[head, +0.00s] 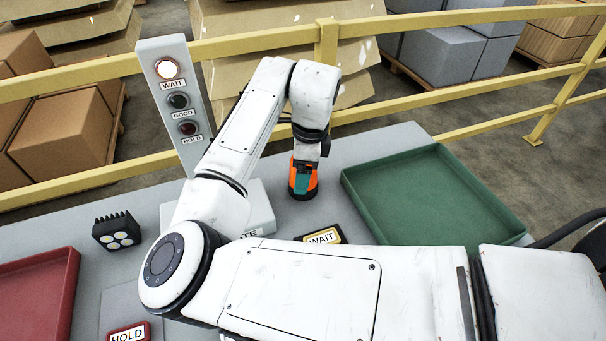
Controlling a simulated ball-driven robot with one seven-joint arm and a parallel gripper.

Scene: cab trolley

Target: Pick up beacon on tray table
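An orange beacon (294,177) with a dark base stands upright on the grey tray table (370,138), left of the green tray. My gripper (304,172) is right above the beacon, pointing down, with a teal part in front of the beacon's orange side. My wrist hides the top of the beacon. The fingers are too small and covered to tell whether they are open or closed on it. The beacon seems to rest on the table.
A green tray (425,152) is at right and a red tray (72,275) at left. A signal panel (150,75) with its top WAIT lamp lit stands behind my arm. A black work lamp (118,230), a HOLD sign (127,335) and a WAIT sign (323,236) lie nearby. Yellow railings run behind.

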